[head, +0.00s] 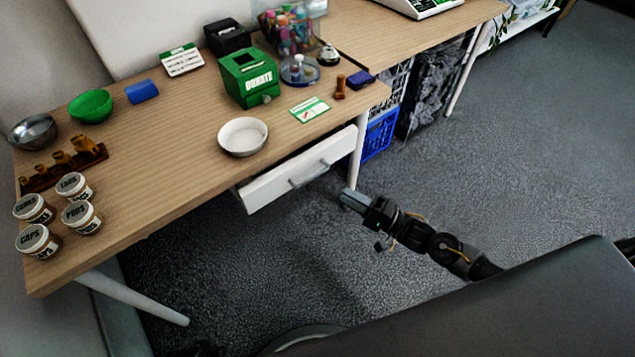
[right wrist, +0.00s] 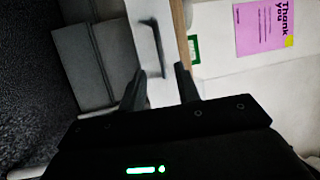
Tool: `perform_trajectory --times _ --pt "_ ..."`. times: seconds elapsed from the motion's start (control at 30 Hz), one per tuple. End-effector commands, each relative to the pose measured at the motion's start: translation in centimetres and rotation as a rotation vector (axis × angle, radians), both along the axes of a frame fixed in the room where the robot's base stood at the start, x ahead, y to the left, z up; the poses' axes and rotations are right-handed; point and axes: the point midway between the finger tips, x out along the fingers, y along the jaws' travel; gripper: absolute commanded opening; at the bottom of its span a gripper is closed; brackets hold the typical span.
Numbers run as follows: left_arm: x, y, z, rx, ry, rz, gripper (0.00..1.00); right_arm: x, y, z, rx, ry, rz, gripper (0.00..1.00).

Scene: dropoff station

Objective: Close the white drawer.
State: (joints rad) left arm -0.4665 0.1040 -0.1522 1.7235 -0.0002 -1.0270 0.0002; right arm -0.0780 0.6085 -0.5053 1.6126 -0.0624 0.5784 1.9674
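The white drawer (head: 268,188) sticks out a little from under the front edge of the wooden desk (head: 178,188), near its right front leg. Its grey bar handle (head: 309,174) is on the front face. My right gripper (head: 345,197) is in front of the drawer, to the lower right of the handle, and apart from it in the head view. In the right wrist view its two fingers (right wrist: 160,88) are spread with nothing between them. The drawer front (right wrist: 143,15) and its handle (right wrist: 158,46) lie beyond the fingertips. My left gripper is not in view.
On the desk stand a white bowl (head: 242,137), a green donation box (head: 248,78) and several lidded jars (head: 82,217). A blue crate (head: 379,136) sits on the floor behind the right desk leg (head: 358,150). Grey floor in front of the drawer is clear.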

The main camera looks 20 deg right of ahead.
Motion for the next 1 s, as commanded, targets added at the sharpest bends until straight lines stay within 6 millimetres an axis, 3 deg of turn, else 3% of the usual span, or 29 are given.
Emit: perform_trajectory --times 0.5,1.0 --pt "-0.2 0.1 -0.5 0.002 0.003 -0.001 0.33 6.1 5.9 1.4 -0.001 0.000 -0.003 0.33" --pt "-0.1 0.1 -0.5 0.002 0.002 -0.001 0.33 7.2 7.0 1.7 -0.002 0.001 -0.003 0.31"
